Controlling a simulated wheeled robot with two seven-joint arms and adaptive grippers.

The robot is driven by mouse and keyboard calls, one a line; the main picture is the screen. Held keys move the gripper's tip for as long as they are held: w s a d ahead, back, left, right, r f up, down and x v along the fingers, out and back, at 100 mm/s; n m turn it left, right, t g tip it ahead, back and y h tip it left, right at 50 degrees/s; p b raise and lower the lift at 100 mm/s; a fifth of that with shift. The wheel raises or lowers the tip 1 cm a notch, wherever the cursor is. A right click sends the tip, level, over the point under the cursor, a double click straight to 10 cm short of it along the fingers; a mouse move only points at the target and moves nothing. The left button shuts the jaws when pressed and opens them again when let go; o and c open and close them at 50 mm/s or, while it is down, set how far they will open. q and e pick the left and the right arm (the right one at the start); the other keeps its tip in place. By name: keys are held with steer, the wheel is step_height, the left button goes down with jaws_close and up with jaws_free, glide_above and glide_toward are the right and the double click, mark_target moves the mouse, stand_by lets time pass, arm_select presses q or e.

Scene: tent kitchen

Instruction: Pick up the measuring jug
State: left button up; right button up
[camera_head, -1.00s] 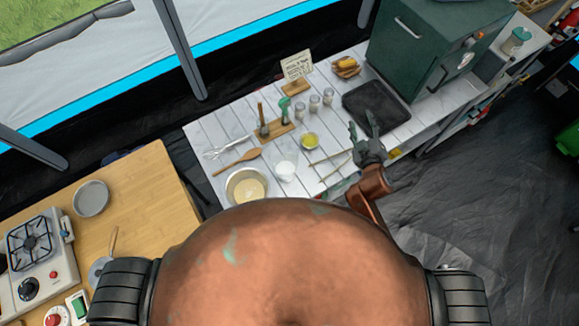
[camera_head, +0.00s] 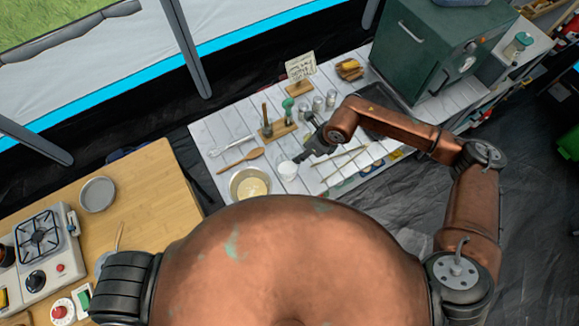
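A small whitish vessel, apparently the measuring jug (camera_head: 287,171), stands upright on the white plank table, just right of a mixing bowl. My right gripper (camera_head: 303,157) is just above and right of the jug in the picture. Its dark fingers point down-left toward the jug's rim. The fingers are small and overlap in this view, so I cannot tell how far apart they are or whether they touch the jug. My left gripper is out of view.
The mixing bowl (camera_head: 250,185) holds pale batter. A wooden spoon (camera_head: 241,160) and a whisk (camera_head: 228,146) lie behind it. Several jars (camera_head: 317,103) and a wooden utensil stand (camera_head: 280,128) are farther back. A green oven (camera_head: 435,45) stands at right.

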steer(key=x, duration=0.5)
steer(key=p+x, duration=0.1)
steer(key=x, duration=0.1)
steer(key=shift+w+d+f, duration=0.2)
steer(key=shift+w+f, duration=0.1)
steer(key=shift+w, duration=0.05)
jaws_close()
stand_by(0.3)
